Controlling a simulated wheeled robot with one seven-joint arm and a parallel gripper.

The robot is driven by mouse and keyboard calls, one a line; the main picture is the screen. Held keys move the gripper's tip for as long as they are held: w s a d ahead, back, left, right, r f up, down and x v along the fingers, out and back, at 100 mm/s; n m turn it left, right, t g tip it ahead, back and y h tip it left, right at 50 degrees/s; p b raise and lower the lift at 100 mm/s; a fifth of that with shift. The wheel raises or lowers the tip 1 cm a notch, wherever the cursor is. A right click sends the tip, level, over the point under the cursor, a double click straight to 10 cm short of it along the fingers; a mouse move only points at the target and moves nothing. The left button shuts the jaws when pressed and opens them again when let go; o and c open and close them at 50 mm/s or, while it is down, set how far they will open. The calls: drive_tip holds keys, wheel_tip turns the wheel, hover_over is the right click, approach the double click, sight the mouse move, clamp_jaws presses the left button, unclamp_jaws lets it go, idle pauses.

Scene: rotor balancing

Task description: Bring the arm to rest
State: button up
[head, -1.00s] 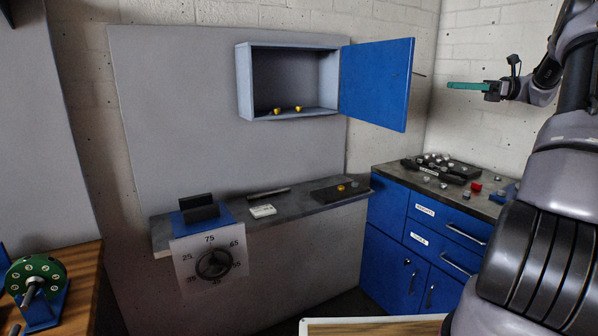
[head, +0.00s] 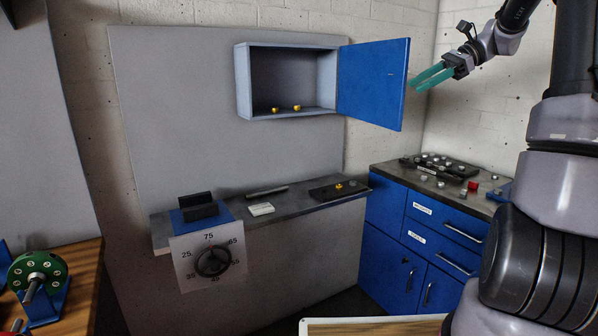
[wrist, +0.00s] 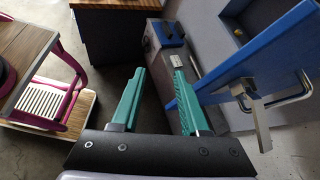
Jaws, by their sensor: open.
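My gripper (head: 432,77) is raised at the upper right of the head view, just right of the open blue cabinet door (head: 374,84). Its two green fingers are apart with nothing between them. In the wrist view my gripper (wrist: 156,85) is also open and empty, and the blue door (wrist: 235,70) with its metal handle (wrist: 262,115) is close by on the right. My arm reaches up along the right side of the head view.
The grey wall cabinet (head: 243,82) holds two small yellow items. Below it a shelf (head: 290,206) carries a dark block and a small tray, with a dial (head: 213,262) on its front. A blue drawer cabinet (head: 383,206) stands at right, and a green rotor (head: 38,272) at left.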

drive_tip(key=s+a+f+n+t+h, duration=0.1)
drive_tip(key=s+a+n+t+h, duration=0.1)
drive_tip(key=s, duration=0.6)
drive_tip(key=s+a+f+n+t+h, duration=0.1)
drive_tip(key=s+n+h, duration=0.3)
drive_tip(key=s, duration=0.4)
drive_tip(key=s+a+f+n+t+h, duration=0.2)
drive_tip(key=s+a+n+t+h, duration=0.1)
drive_tip(key=s, duration=0.5)
drive_tip(key=shift+s+a+n+t+h, duration=0.3)
drive_tip(key=shift+a+n, duration=0.25)
drive_tip(key=shift+n, duration=0.55)
